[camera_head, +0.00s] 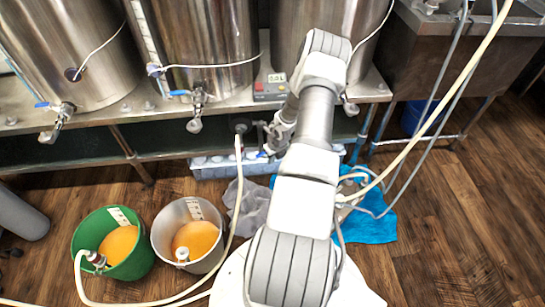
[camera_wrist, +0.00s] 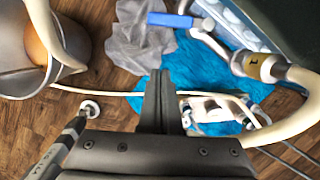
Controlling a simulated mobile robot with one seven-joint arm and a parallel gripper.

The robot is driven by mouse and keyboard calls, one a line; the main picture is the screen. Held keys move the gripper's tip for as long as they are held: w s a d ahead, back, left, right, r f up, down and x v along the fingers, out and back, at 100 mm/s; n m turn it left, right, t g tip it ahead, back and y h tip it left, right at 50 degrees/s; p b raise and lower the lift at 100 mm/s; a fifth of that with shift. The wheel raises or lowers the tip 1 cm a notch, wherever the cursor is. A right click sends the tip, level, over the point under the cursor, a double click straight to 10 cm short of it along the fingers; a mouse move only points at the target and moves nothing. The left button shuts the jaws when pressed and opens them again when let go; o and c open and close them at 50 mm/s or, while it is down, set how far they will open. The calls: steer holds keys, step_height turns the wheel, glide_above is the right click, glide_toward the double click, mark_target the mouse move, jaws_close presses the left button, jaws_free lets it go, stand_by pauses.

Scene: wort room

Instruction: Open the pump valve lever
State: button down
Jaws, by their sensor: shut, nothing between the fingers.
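A blue valve lever (camera_wrist: 170,20) shows at the top of the wrist view, on a metal valve (camera_wrist: 208,38) that runs down to a fitting with a numbered tan band (camera_wrist: 266,68) and a pale hose. My gripper (camera_wrist: 160,76) is shut and empty, its fingers together below the lever and apart from it in the picture. In the head view a small blue lever tip (camera_head: 262,155) shows left of my arm, low under the kettle stand.
A green bucket (camera_head: 144,262) and a metal bucket (camera_head: 160,247) of orange liquid stand at left. A grey cloth (camera_head: 250,207) and blue cloth (camera_head: 380,228) lie on the floor. Hoses cross the area. Kettle valves with blue levers (camera_head: 180,93) hang above.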

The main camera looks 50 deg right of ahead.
mark_target(258, 154)
steer(key=shift+w+d+f+b, duration=0.15)
steer(key=shift+w+f+b, duration=0.25)
steer(key=shift+w, duration=0.35)
steer(key=shift+w+d+f+b, duration=0.1)
steer(key=shift+w+f+b, duration=0.3)
steer(key=shift+w, duration=0.4)
steer(key=shift+w+d+f+b, duration=0.15)
steer(key=shift+w+f+b, duration=0.25)
steer(key=shift+w, duration=0.35)
steer(key=shift+w+a+p, duration=0.1)
steer(key=shift+w+p, duration=0.5)
steer(key=shift+w, duration=0.25)
steer(key=shift+w+m, duration=0.55)
steer(key=shift+m, duration=0.15)
steer(key=shift+w+p, duration=0.3)
steer(key=shift+w, duration=0.1)
